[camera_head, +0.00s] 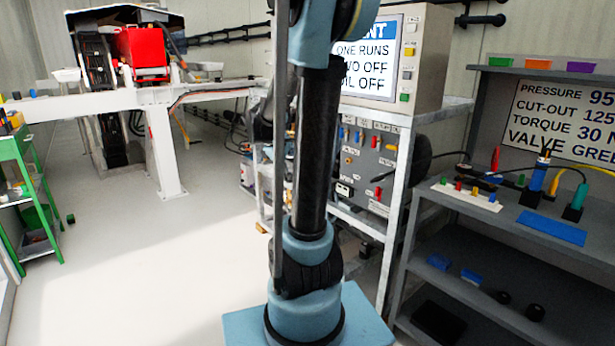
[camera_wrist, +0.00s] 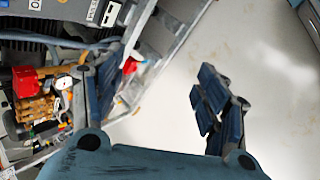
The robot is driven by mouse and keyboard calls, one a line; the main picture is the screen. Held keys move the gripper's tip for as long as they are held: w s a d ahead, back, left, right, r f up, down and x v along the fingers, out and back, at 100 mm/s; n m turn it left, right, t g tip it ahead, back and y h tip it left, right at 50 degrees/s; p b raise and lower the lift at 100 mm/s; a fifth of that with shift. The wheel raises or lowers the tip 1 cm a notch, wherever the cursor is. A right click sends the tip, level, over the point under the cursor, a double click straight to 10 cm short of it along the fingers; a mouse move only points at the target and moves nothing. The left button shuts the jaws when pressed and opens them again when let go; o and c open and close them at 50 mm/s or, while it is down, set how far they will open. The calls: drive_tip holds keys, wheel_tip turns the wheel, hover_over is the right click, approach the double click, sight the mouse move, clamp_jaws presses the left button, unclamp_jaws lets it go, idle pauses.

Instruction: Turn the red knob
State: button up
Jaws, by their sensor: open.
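A small red part (camera_wrist: 130,66), possibly the red knob, shows in the wrist view close to the inner side of my left finger, against a grey frame. I cannot tell whether the finger touches it. My gripper (camera_wrist: 160,85) is open, its blue-padded fingers wide apart with pale floor seen between them. In the head view the grey control panel (camera_head: 361,160) carries several coloured handles, including a red one (camera_head: 378,193) low on its right side. My gripper is out of the head view; my arm rises through its middle and hides part of the panel's left side.
A monitor (camera_head: 365,55) stands above the panel on a white frame. A dark shelf (camera_head: 475,215) at the right holds a strip of coloured pegs (camera_head: 466,195) and tools. A green cart (camera_head: 35,190) stands at the left.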

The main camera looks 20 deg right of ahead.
drive_tip(key=w+d+f+n+h, duration=0.2)
drive_tip(key=w, duration=0.6)
drive_tip(key=w+d+f+n+t+h, duration=0.1)
drive_tip(key=w+f+n+h, duration=0.15)
drive_tip(key=w, duration=0.55)
drive_tip(key=w+d+f+n+h, duration=0.1)
drive_tip(key=w+d+n, duration=0.1)
drive_tip(key=w, duration=0.6)
drive_tip(key=w+a+f+n+t+h, duration=0.15)
drive_tip(key=w+f+n+h, duration=0.45)
drive_tip(key=w+f, duration=0.75)
drive_tip(key=shift+n+t+y, duration=0.35)
drive_tip(key=shift+y, duration=0.2)
drive_tip(key=x, duration=0.5)
drive_tip(key=s+f+x, duration=0.1)
drive_tip(key=x, duration=0.5)
drive_tip(key=f+x, duration=0.1)
drive_tip(key=x, duration=0.5)
drive_tip(key=shift+s+d, duration=0.35)
drive_tip(key=shift+s, duration=0.05)
drive_tip(key=c, duration=1)
